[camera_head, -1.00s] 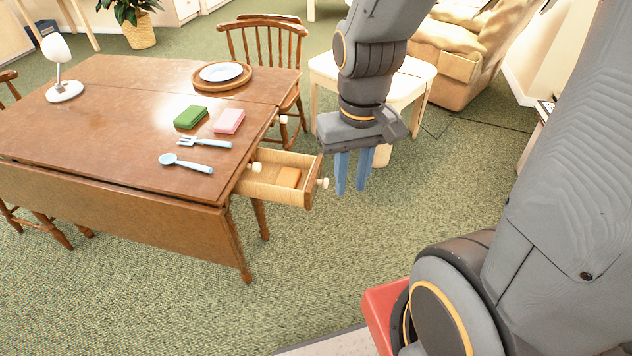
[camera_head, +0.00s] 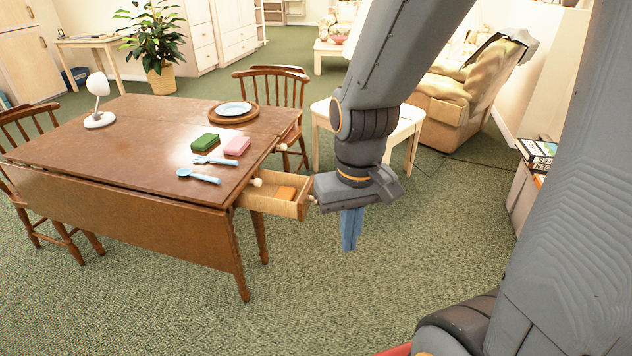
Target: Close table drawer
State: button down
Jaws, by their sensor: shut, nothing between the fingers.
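The wooden table (camera_head: 140,135) stands at the left with its end drawer (camera_head: 262,203) pulled out. The drawer is pale wood inside and holds an orange block (camera_head: 285,193). Its front panel faces right and carries a light knob (camera_head: 312,199). My gripper (camera_head: 351,247) points down just right of the drawer front, its blue fingers shut and empty. The gripper's grey body is beside the drawer front and overlaps its edge near the knob in the picture. I cannot tell whether they touch.
On the tabletop are a green block (camera_head: 205,142), a pink block (camera_head: 237,146), a fork (camera_head: 214,161), a spoon (camera_head: 198,176), a plate (camera_head: 234,108) and a lamp (camera_head: 98,100). A chair (camera_head: 270,100) and a white side table (camera_head: 400,135) stand behind. Carpet in front is clear.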

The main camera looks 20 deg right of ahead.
aim_at(261, 199)
jog(key=u, duration=0.35)
jog(key=i, duration=1)
jog(key=z, duration=0.3)
